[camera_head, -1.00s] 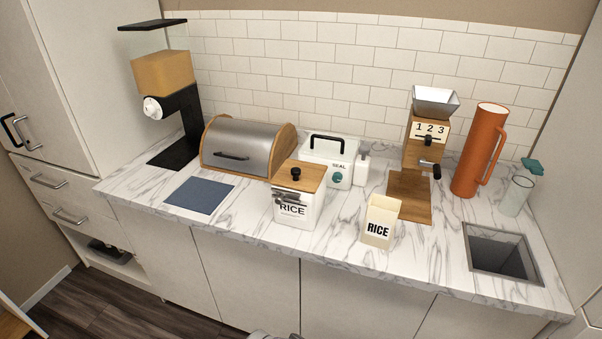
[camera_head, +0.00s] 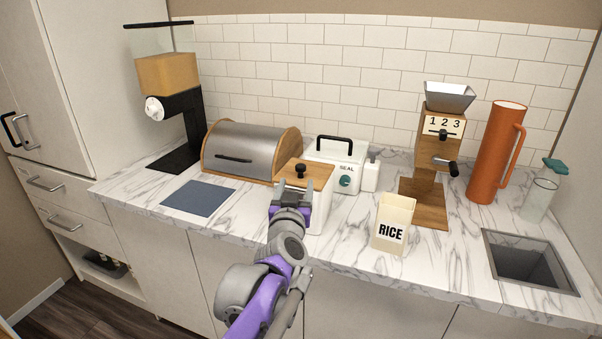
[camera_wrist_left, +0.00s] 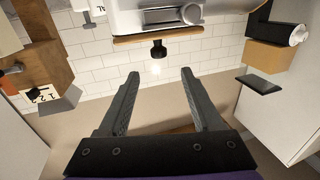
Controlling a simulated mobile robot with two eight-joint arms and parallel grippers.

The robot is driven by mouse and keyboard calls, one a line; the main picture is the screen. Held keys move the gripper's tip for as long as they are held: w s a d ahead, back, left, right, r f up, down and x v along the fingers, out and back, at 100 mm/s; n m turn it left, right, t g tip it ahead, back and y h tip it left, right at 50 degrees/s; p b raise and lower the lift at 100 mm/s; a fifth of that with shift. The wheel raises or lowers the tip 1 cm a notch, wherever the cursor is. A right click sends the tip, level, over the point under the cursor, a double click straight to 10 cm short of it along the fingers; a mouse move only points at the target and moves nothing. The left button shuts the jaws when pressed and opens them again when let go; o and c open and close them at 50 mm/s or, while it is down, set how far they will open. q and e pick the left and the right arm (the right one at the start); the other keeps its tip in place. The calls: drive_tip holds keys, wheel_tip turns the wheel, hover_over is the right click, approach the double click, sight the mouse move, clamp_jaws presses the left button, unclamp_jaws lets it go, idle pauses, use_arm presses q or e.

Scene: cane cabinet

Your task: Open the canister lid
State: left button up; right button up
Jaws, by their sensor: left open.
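The canister (camera_head: 321,212) is a white box at the middle of the counter. Its wooden lid (camera_head: 316,174), with a black knob (camera_head: 300,170), sits on top. My left gripper (camera_head: 290,190) is in front of the canister and hides much of its front face. The wrist view is upside down; there the canister's metal clasp (camera_wrist_left: 178,15), lid edge (camera_wrist_left: 150,38) and knob (camera_wrist_left: 158,51) show at the top. My left gripper (camera_wrist_left: 160,73) is open and empty, the knob showing just beyond the gap between its fingertips. My right gripper is not in view.
A bread bin (camera_head: 240,150) stands left of the canister, a white SEAL box (camera_head: 335,175) behind it. A cream RICE container (camera_head: 393,220) stands to its right. Farther right are a wooden grinder (camera_head: 437,150), an orange jug (camera_head: 496,150) and a square counter opening (camera_head: 530,258).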

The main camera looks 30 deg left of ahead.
sight(300, 168)
use_arm(q)
drive_tip(key=x, duration=1)
drive_tip(key=shift+w, duration=0.2)
clamp_jaws()
idle(1.1)
